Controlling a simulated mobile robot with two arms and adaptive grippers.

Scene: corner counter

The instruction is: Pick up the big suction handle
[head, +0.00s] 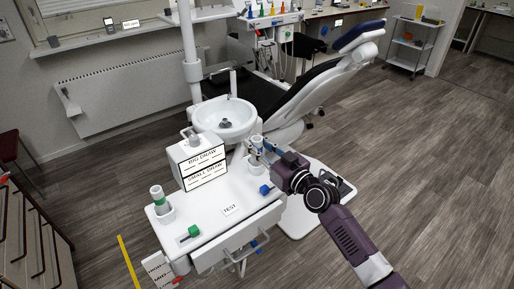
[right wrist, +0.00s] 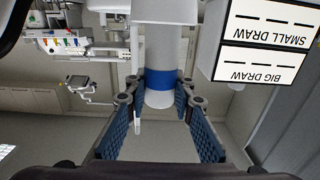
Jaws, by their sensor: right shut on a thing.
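A white handle with a blue band (right wrist: 160,80) stands in a white cup-like holder (head: 256,159) at the counter's right back corner. It appears to be the big suction handle. My right gripper (head: 265,148) reaches it from the right and is shut on it; the fingers flank the blue band in the right wrist view (right wrist: 160,95). That view is upside down. The gripper partly hides the handle in the head view. A similar handle with a green band (head: 157,195) stands in a holder at the counter's left. My left gripper is not in view.
A box labelled BIG DRAW and SMALL DRAW (head: 203,168) stands beside the holder, left of my right gripper. A white basin (head: 225,118) is behind. Green (head: 192,231) and blue (head: 265,189) pieces lie on the counter (head: 205,218). A dental chair (head: 310,88) stands further back.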

